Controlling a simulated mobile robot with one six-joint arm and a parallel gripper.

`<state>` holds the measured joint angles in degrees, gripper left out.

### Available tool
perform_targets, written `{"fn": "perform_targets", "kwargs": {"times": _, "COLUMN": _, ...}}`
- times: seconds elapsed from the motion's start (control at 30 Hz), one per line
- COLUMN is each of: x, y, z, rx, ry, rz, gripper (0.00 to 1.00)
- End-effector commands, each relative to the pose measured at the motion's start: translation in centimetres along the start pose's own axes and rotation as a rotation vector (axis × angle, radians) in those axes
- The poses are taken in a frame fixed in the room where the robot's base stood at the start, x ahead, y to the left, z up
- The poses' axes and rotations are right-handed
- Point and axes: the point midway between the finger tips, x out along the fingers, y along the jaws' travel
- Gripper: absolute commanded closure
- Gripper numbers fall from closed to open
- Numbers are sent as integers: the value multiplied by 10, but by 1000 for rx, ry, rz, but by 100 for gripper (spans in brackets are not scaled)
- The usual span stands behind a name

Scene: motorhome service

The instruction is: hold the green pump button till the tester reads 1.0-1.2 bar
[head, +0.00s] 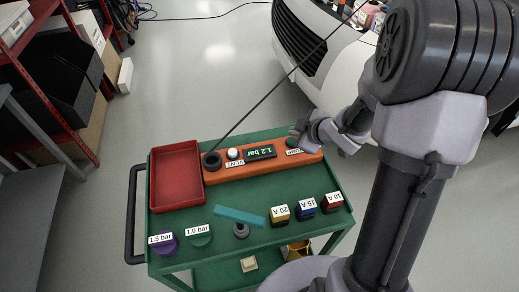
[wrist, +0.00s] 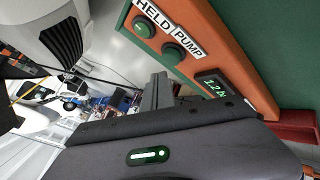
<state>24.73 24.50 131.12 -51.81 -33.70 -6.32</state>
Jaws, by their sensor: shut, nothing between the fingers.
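The orange tester (head: 262,166) lies along the back of the green cart top. Its display (head: 261,152) reads 1.2 bar. The display also shows in the wrist view (wrist: 215,86), partly cut by my gripper. The green pump button (wrist: 174,53) sits by the PUMP label, with a second round green part (wrist: 141,26) by the HELD label. My gripper (head: 299,131) is shut and empty at the tester's right end. In the wrist view its fingertips (wrist: 158,78) are close to the pump button; I cannot tell whether they touch it.
A white VENT button (head: 232,153) and black round fitting (head: 212,160) are on the tester's left. A red tray (head: 175,178) stands left. Coloured fuse blocks (head: 305,206), a teal bar (head: 240,217) and purple and green bar-marked pieces sit in front. A white vehicle stands behind.

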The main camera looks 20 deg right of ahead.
Motion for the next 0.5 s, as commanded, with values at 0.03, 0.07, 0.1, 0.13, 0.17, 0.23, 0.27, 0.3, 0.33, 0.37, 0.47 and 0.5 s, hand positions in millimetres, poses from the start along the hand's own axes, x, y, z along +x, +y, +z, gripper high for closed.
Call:
{"fn": "perform_targets", "kwargs": {"times": 0.03, "x": -6, "y": 5, "z": -5, "rx": 0, "ry": 0, "rz": 0, "gripper": 100}}
{"fn": "perform_targets", "kwargs": {"times": 0.07, "x": -9, "y": 6, "z": -6, "rx": 0, "ry": 0, "rz": 0, "gripper": 100}}
{"fn": "perform_targets", "kwargs": {"times": 0.1, "x": -12, "y": 9, "z": -9, "rx": 0, "ry": 0, "rz": 0, "gripper": 100}}
{"fn": "perform_targets", "kwargs": {"times": 0.13, "x": -14, "y": 10, "z": -10, "rx": 0, "ry": 0, "rz": 0, "gripper": 100}}
{"fn": "perform_targets", "kwargs": {"times": 0.17, "x": -16, "y": 12, "z": -12, "rx": 0, "ry": 0, "rz": 0, "gripper": 100}}
{"fn": "perform_targets", "kwargs": {"times": 0.23, "x": -21, "y": 16, "z": -16, "rx": 0, "ry": 0, "rz": 0, "gripper": 100}}
{"fn": "perform_targets", "kwargs": {"times": 0.27, "x": -23, "y": 17, "z": -17, "rx": 0, "ry": 0, "rz": 0, "gripper": 100}}
{"fn": "perform_targets", "kwargs": {"times": 0.3, "x": -26, "y": 19, "z": -19, "rx": 0, "ry": 0, "rz": 0, "gripper": 100}}
{"fn": "perform_targets", "kwargs": {"times": 0.33, "x": -28, "y": 21, "z": -21, "rx": 0, "ry": 0, "rz": 0, "gripper": 100}}
{"fn": "perform_targets", "kwargs": {"times": 0.37, "x": -30, "y": 22, "z": -22, "rx": 0, "ry": 0, "rz": 0, "gripper": 100}}
{"fn": "perform_targets", "kwargs": {"times": 0.47, "x": -33, "y": 24, "z": -24, "rx": 0, "ry": 0, "rz": 0, "gripper": 100}}
{"fn": "perform_targets", "kwargs": {"times": 0.5, "x": -32, "y": 24, "z": -24, "rx": 0, "ry": 0, "rz": 0, "gripper": 100}}
